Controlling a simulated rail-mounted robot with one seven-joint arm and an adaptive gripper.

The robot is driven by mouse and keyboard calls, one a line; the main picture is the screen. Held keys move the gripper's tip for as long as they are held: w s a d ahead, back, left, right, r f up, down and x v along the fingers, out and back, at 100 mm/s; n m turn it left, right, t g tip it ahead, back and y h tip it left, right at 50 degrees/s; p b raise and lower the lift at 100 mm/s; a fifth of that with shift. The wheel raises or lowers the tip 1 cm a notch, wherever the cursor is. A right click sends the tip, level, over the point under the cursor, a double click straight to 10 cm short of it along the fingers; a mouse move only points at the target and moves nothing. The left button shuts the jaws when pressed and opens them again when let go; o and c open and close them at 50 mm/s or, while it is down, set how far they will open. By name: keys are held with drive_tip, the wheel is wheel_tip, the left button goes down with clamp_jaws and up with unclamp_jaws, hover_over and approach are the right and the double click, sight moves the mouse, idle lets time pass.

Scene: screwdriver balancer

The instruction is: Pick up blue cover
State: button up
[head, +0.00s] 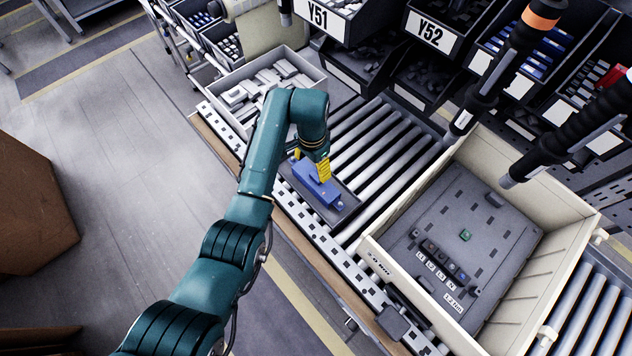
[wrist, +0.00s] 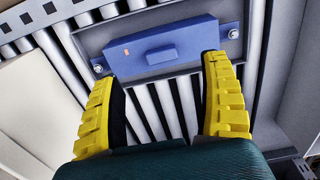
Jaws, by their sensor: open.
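The blue cover (head: 316,184) is a long block with a small raised knob and end tabs. It lies on a dark grey plate (head: 343,214) on the roller conveyor. In the wrist view the blue cover (wrist: 160,47) sits across the top, with a bolt-like part at each end. My gripper (head: 316,168) has yellow fingers and points down right at the cover in the head view. In the wrist view my gripper (wrist: 162,68) is open. Its right fingertip overlaps the cover's lower right edge, and its left fingertip is near the lower left end. I cannot tell whether they touch it.
A beige crate (head: 578,232) holding a grey panel (head: 470,235) stands on the conveyor to the right. A bin of light grey parts (head: 321,80) is behind my arm. Black hanging tools (head: 488,90) and shelf bins (head: 432,40) are at the back. Bare rollers (head: 385,150) lie between.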

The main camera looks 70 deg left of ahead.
sight(316, 176)
drive_tip(key=f, duration=0.2)
drive_tip(key=f+b, duration=0.1)
drive_tip(key=f, duration=0.2)
drive_tip(key=w+f+b, duration=0.1)
drive_tip(key=f, duration=0.2)
drive_tip(key=shift+a+f, duration=0.1)
drive_tip(key=shift+a, duration=0.1)
drive_tip(key=c, duration=1.4)
